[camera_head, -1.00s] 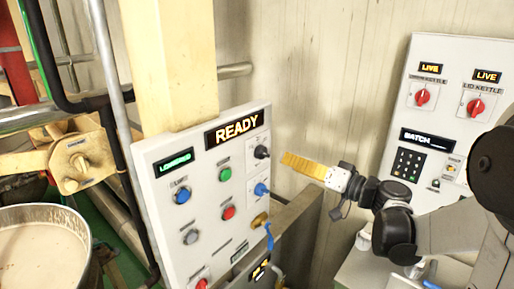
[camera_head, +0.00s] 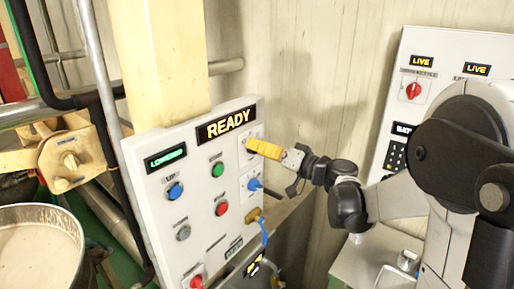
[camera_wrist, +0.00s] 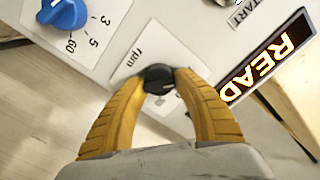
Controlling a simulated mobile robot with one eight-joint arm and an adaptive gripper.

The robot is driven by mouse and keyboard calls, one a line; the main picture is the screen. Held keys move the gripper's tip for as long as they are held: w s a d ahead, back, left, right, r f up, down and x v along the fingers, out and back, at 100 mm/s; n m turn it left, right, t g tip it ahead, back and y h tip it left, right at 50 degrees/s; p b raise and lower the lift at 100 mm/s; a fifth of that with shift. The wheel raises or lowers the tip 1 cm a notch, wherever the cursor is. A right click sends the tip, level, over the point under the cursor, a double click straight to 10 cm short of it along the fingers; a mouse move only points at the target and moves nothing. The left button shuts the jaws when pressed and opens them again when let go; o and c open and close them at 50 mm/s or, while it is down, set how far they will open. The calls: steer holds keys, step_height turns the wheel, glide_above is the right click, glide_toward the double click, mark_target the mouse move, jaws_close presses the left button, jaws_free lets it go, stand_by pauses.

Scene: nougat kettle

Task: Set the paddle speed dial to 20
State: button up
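The paddle speed dial is the black knob (camera_wrist: 158,78) in the wrist view, on a white plate marked "rpm". Its pointer and most of its scale are hidden or too small to read. My gripper (camera_wrist: 160,77) has one yellow finger on each side of this knob, with the tips close to its sides. I cannot tell whether they press on it. In the head view my gripper (camera_head: 249,144) reaches the panel's upper right, and its fingers cover the knob there. The panel (camera_head: 152,144) shows a lit "READY" display (camera_head: 226,122).
A blue dial (camera_wrist: 64,12), marked 3, 5 and 60, sits beside the rpm plate; it also shows below my gripper in the head view (camera_head: 255,184). Several buttons lie to the left. A second panel (camera_head: 440,50) stands right.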

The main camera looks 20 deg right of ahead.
steer(key=c, duration=0.5)
steer(key=shift+m, duration=0.4)
steer(key=m+b, duration=0.1)
steer(key=m, duration=0.2)
steer(key=shift+f+m, duration=0.1)
steer(key=shift+m, duration=0.3)
steer(key=m+b, duration=0.1)
steer(key=m, duration=0.4)
steer(key=shift+d, duration=0.1)
steer(key=o, duration=1.2)
